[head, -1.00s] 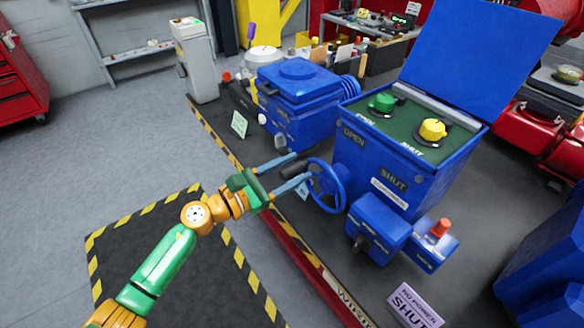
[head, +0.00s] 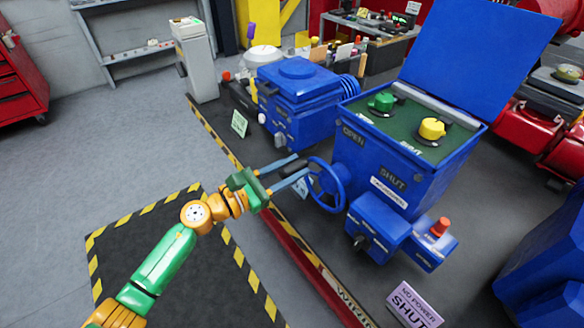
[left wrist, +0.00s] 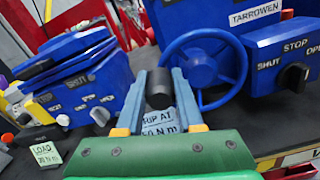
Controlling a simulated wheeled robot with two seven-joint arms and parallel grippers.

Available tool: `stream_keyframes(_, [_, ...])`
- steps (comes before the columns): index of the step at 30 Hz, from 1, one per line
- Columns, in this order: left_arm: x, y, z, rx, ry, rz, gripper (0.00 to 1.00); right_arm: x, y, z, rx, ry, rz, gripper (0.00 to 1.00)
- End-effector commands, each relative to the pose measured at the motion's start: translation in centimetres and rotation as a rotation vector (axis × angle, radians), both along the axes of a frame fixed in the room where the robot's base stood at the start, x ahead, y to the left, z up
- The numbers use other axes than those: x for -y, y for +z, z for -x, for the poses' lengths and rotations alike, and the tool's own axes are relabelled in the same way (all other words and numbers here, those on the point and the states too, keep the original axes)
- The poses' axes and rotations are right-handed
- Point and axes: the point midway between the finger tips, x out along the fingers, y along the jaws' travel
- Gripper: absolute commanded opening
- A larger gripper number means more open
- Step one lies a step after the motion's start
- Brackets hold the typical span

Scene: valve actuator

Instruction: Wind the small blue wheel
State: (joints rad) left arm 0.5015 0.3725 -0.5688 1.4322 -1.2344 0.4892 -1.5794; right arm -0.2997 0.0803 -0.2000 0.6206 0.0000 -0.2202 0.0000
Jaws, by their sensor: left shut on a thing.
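The small blue wheel (head: 340,184) is a spoked handwheel on the front of the big blue actuator box (head: 358,163). It shows large in the left wrist view (left wrist: 238,62). A black handle (left wrist: 159,88) stands out from its rim towards me. My left gripper (head: 304,164) reaches in from the left, with its two blue-grey fingers on either side of the handle. In the left wrist view, the left gripper (left wrist: 157,92) is shut on this handle. A pale tag reading about a trip at some N m (left wrist: 160,122) shows behind the fingers, partly hidden. My right gripper is not in view.
A small blue box with a black knob (head: 378,229) and a red-topped part (head: 440,227) sit right of the wheel. A second blue unit (head: 300,95) stands behind left. The bench's red front edge (head: 292,237) runs below my arm. Floor to the left is open.

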Motion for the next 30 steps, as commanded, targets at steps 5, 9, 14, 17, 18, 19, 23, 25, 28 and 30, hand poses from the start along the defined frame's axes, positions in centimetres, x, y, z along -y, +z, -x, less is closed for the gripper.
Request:
stream_keyframes(5, [0.0,-0.1,0.0,-0.001,0.000,-0.002,0.00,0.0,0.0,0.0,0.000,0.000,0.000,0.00])
stream_keyframes(9, [0.0,-0.1,0.0,-0.001,-0.001,-0.002,0.00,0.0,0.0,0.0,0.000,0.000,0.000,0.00])
stream_keyframes(14, [0.0,-0.1,0.0,-0.001,-0.001,-0.003,0.00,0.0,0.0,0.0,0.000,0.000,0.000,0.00])
stream_keyframes(17, [0.0,-0.2,0.0,-0.002,-0.001,-0.003,0.00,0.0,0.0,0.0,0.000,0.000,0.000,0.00])
stream_keyframes(18, [0.0,-0.2,0.0,-0.002,-0.001,-0.003,0.00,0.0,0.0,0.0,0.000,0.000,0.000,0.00])
stream_keyframes(19, [0.0,-0.2,0.0,-0.004,-0.001,-0.002,0.00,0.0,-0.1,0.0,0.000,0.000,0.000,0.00])
stream_keyframes(23, [0.0,-0.4,0.0,-0.020,-0.001,0.010,0.00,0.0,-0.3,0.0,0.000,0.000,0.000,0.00])
stream_keyframes(25, [-0.1,-0.6,-0.1,-0.038,-0.001,0.022,0.00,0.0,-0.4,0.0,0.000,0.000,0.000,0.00])
stream_keyframes(28, [-0.2,-0.9,-0.2,-0.081,-0.001,0.053,0.00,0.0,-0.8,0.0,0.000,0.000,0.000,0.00])
stream_keyframes(30, [-0.2,-1.3,-0.3,-0.120,-0.001,0.082,0.00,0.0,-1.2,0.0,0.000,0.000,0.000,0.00])
